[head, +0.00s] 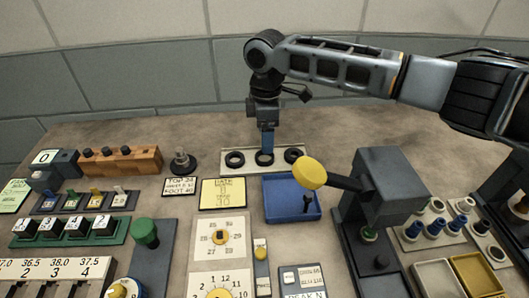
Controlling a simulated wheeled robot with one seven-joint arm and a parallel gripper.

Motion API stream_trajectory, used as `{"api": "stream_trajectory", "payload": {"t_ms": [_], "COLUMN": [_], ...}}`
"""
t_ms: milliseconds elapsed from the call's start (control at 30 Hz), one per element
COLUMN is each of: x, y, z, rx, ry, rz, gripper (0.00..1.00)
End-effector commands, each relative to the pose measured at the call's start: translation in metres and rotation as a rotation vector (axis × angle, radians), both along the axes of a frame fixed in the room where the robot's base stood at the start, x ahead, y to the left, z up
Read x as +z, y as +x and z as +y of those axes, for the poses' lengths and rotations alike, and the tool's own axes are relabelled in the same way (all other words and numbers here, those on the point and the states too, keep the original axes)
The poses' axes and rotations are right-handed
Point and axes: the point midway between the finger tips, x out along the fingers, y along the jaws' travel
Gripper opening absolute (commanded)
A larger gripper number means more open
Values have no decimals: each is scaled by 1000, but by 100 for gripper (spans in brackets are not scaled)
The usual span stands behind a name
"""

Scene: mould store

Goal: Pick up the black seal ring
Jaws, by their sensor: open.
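Several black seal rings lie in a row on a pale plate (250,171) at the back of the table: a left ring (235,160), a middle ring (261,162) and a right ring (292,155). My gripper (267,151) points straight down over the middle ring, with its blue fingers at or just above it. The fingers hide part of that ring. I cannot tell whether they touch it. The gripper is open, and no ring is seen lifted from the plate.
A blue tray (275,211) with a small dark item is just in front of the plate. A grey lever press (387,190) with a yellow knob (309,173) stands to its right. A dark round piece (183,164) and a wooden block (121,162) are left of the plate.

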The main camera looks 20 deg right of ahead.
Motion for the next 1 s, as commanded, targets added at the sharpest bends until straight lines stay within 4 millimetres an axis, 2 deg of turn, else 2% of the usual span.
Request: {"api": "stream_trajectory", "payload": {"t_ms": [167,433,733,767,1000], "x": [-16,-52,-60,-59,-59], "y": [0,-1,-1,-1,-1], "z": [1,3,4,4,4], "rx": [-1,-2,-2,-2,-2], "ry": [-1,0,1,1,1], "rz": [-1,-1,-3,-3,-3], "gripper": [70,70,70,69,46]}}
